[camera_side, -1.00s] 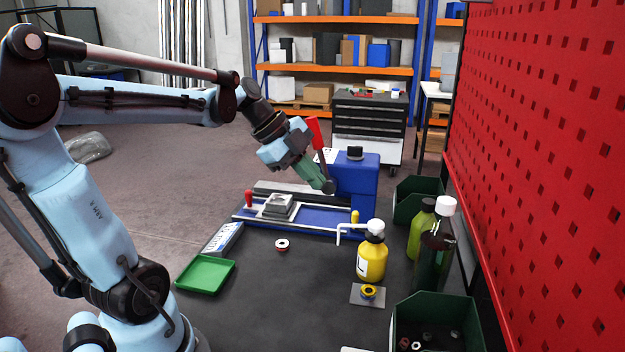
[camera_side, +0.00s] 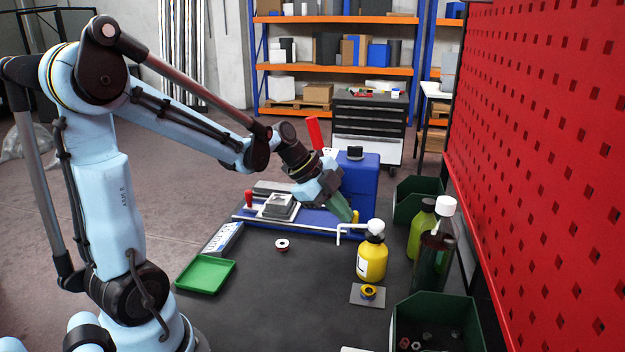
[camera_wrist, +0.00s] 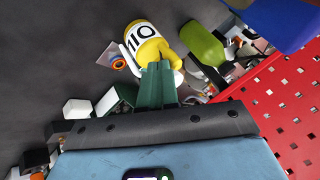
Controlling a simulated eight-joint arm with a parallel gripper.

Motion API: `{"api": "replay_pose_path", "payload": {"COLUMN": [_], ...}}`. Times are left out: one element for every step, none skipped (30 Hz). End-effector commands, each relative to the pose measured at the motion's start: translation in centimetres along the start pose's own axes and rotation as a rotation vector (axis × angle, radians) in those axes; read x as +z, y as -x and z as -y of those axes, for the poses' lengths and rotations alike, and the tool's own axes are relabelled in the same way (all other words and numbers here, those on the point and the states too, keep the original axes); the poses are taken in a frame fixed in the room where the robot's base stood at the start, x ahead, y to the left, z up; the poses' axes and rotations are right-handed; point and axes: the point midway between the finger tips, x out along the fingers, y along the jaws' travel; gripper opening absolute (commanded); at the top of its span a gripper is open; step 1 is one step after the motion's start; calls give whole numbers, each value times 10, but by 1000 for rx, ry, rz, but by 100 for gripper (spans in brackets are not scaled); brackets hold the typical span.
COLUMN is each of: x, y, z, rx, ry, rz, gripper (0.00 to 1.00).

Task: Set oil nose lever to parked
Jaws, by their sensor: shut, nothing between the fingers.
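The yellow oil bottle (camera_side: 372,262) stands upright on the table, with a white cap and a thin bent white nose (camera_side: 350,226) reaching left. In the wrist view the oil bottle (camera_wrist: 147,40) shows its OIL label, and the fingertips overlap its lower edge in the picture. My gripper (camera_side: 350,216) is shut and empty, its green fingers angled down just above and behind the nose; I cannot tell whether they touch it. It also shows in the wrist view (camera_wrist: 158,68). A small yellow-green piece by the fingertips is mostly hidden. I cannot identify a separate nose lever.
A blue machine (camera_side: 361,175) with a red lever (camera_side: 313,132) stands behind my gripper. Green bottles (camera_side: 421,228) and green bins (camera_side: 437,310) are to the right, before the red perforated panel (camera_side: 545,130). A green tray (camera_side: 206,276) lies left.

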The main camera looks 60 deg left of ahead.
Motion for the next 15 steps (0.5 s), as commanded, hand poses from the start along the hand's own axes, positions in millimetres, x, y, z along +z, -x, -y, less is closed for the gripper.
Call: {"api": "replay_pose_path", "payload": {"x": [0, 0, 0, 0, 0, 0, 0, 0, 1, 1, 1, 2, 2, 3, 3], "y": [0, 0, 0, 0, 0, 0, 0, 0, -1, -2, -2, -3, -4, -5, -6], "z": [0, 0, 0, 0, 0, 0, 0, 1, 3, 5, 7, 9, 11, 12, 14], "rx": [0, 0, 0, 0, 0, 0, 2, 4, 9, 13, 18, 25, 30, 35, 38], "ry": [0, 0, 0, 0, 0, 0, -2, -6, -13, -21, -31, -44, -54, -62, -70], "rz": [0, 0, 0, 0, 0, 0, -1, -3, -8, -13, -18, -24, -29, -33, -37], "gripper": [0, 0, 0, 0, 0, 0, 0, 0, 0, 0, 0, 0, 0, 0, 0]}}
